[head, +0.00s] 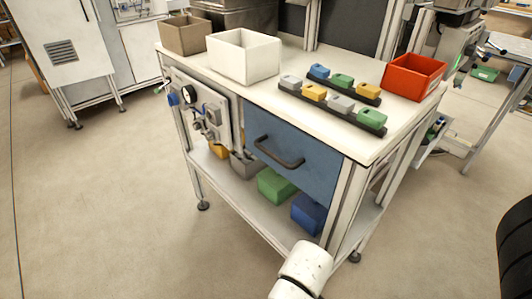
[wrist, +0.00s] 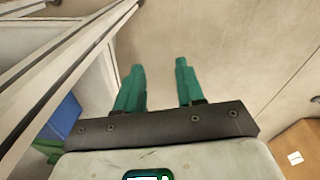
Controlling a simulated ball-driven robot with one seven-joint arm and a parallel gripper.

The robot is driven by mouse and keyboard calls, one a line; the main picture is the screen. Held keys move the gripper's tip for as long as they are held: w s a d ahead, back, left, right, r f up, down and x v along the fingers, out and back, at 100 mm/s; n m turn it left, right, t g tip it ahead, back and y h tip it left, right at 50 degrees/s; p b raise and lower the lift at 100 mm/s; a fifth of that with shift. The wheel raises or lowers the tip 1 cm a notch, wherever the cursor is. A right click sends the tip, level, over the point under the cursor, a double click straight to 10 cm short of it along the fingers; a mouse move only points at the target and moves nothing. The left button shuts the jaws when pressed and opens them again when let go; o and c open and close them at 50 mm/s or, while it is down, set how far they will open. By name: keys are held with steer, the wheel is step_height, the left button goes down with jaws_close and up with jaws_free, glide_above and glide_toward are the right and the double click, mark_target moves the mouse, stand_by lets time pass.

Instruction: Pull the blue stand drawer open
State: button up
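The blue drawer (head: 295,157) is set in the front of the stand, under the white tabletop, and looks closed. Its dark bar handle (head: 278,152) is on the front face. My gripper (wrist: 160,68) shows in the wrist view with two green fingers apart and nothing between them, above bare floor. In the head view, only a white part of my arm shows at the bottom, in front of the stand; the fingers are hidden there. The gripper is away from the handle, which the wrist view does not show.
On the tabletop are a white bin (head: 243,57), a brown bin (head: 183,34), a red bin (head: 414,76) and dark racks with coloured blocks (head: 331,105). Below the drawer, a green bin (head: 276,186) and a blue bin (head: 308,213) stand on the lower shelf. Floor left of the stand is clear.

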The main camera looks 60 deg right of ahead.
steer(key=n+t+h+p, duration=0.1)
steer(key=h+p, duration=1.4)
steer(key=p, duration=1.1)
glide_toward(272, 158)
steer(key=d, duration=0.3)
steer(key=d+f+p, duration=0.1)
steer(key=d, duration=0.2)
steer(key=w+d, duration=0.1)
steer(key=d, duration=0.2)
steer(key=shift+w+f, duration=0.1)
steer(key=shift+f, duration=0.1)
steer(key=shift+a, duration=0.1)
steer(key=shift+c, duration=0.4)
jaws_close()
